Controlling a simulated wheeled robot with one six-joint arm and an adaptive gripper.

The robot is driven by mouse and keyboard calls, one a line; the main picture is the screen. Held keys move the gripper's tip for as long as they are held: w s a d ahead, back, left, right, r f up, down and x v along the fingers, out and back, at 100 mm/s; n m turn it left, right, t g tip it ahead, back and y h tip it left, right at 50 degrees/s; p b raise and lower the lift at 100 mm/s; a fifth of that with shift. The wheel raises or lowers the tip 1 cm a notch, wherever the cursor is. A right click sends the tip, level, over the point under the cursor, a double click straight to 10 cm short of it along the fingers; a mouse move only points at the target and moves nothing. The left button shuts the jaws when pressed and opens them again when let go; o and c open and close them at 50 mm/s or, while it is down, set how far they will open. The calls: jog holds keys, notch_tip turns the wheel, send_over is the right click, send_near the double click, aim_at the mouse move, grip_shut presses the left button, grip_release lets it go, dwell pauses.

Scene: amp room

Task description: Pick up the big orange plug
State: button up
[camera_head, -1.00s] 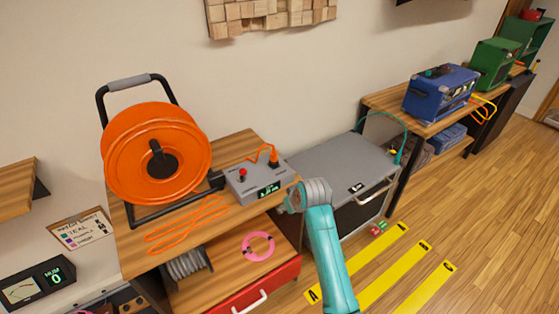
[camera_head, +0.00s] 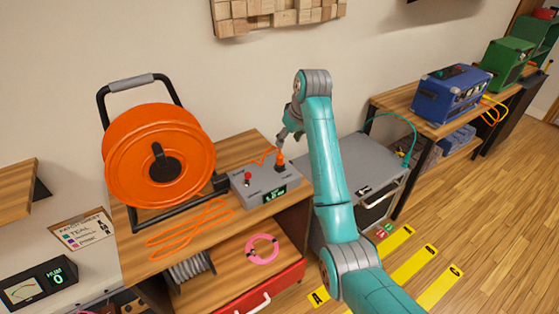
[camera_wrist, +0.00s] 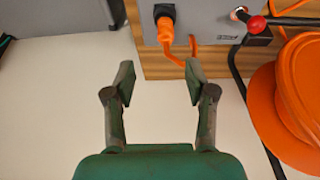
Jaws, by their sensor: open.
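The big orange plug (camera_head: 279,161) stands upright on the right part of the grey control box (camera_head: 253,188), with an orange cord running from it. In the wrist view the plug (camera_wrist: 164,22) is at the top, beyond the fingertips and roughly in line with the gap between them. My gripper (camera_head: 285,134) is just above and beside the plug in the head view. In the wrist view my gripper (camera_wrist: 160,78) has its two fingers spread, with nothing between them. I cannot tell from these views how far the fingertips are from the plug.
A large orange cable reel (camera_head: 158,158) stands left of the box on the wooden bench (camera_head: 222,215). A red knob (camera_head: 247,176) sits on the box, left of the plug. Loose orange cable lies in front of the reel. A grey cabinet (camera_head: 365,160) stands to the right.

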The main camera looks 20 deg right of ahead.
aim_at(280, 154)
jog(key=x, duration=0.4)
jog(key=shift+a+f, duration=0.1)
jog(key=shift+f, duration=0.1)
jog(key=shift+a+x, duration=0.2)
jog(key=shift+x, duration=1.15)
jog(key=shift+a+x, duration=0.2)
jog(key=shift+x, duration=1.15)
grip_shut()
